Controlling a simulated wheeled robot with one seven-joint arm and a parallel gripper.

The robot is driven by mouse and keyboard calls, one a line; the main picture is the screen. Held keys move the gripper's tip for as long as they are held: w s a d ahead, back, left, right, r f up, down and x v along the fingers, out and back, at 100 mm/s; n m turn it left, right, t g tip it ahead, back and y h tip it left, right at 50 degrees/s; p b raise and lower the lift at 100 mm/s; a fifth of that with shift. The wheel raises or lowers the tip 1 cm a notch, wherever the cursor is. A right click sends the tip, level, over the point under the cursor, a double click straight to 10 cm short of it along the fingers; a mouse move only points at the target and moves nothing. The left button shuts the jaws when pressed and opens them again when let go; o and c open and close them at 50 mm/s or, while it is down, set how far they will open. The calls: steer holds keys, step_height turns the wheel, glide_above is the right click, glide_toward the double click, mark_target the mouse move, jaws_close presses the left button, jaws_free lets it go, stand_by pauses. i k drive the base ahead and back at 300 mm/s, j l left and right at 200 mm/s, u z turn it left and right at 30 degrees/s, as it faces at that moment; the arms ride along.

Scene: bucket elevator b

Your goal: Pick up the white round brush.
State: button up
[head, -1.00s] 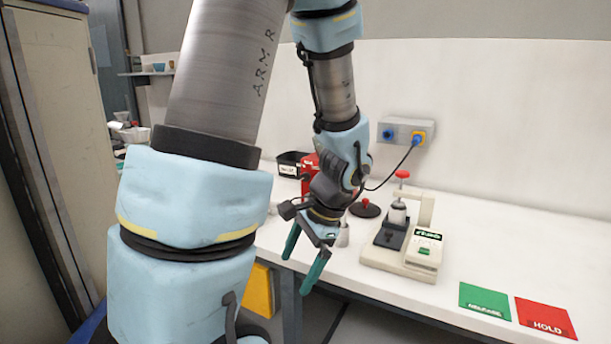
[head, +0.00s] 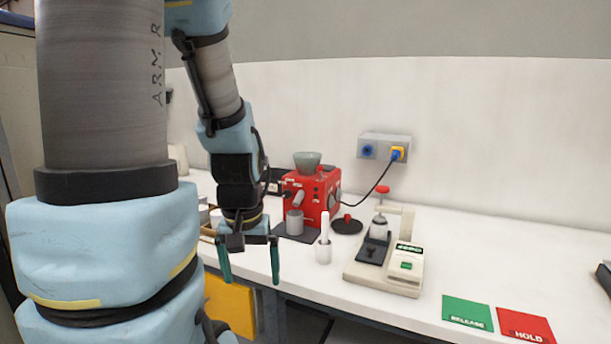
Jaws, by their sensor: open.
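A white upright piece with a slim handle and a wider round lower part, which looks like the white round brush (head: 324,247), stands on the white bench in the head view. It is in front of the red machine and near the bench's front edge. My gripper (head: 250,275) points down to the left of it, at the front edge of the bench. Its two green fingers are apart with nothing between them. The gripper and the brush do not touch.
A red machine (head: 312,192) with a metal cup (head: 294,222) stands behind the brush. A dark disc with a red knob (head: 347,224) and a beige press (head: 385,268) are to the right. Green (head: 467,312) and red (head: 525,325) cards lie at the front right.

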mark_target(326, 216)
steer(key=i+l+u, duration=0.1)
steer(key=l+u, duration=1)
steer(key=l, duration=0.15)
steer(key=i, duration=0.05)
